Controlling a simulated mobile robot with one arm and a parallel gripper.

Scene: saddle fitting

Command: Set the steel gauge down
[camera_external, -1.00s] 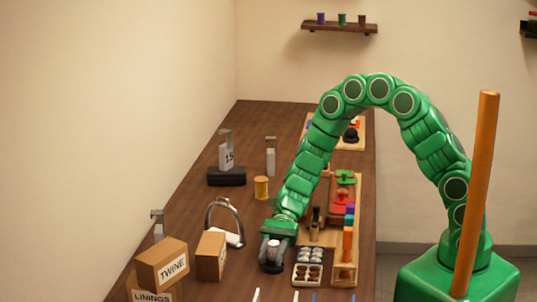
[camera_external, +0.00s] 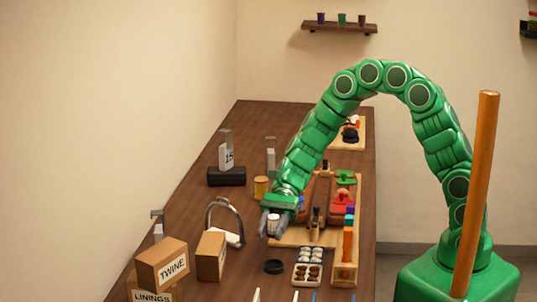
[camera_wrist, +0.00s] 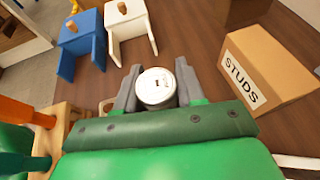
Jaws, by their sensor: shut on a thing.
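My gripper (camera_external: 272,226) is shut on the steel gauge (camera_external: 273,223), a small pale cylinder, and holds it above the bench. In the wrist view the gauge's round, whitish top (camera_wrist: 157,87) with small dark marks sits between the two grey fingers of my gripper (camera_wrist: 157,92). A black round disc (camera_external: 273,266) lies on the bench in front of and below my gripper, apart from the gauge. The gauge's underside is hidden.
The brown bench (camera_external: 245,285) has free room around the disc. A STUDS box (camera_wrist: 268,68) stands to the right in the wrist view. A curved metal stand (camera_external: 209,211) is left of my gripper. A tray (camera_external: 307,274) and wooden boards (camera_external: 346,265) are to the right.

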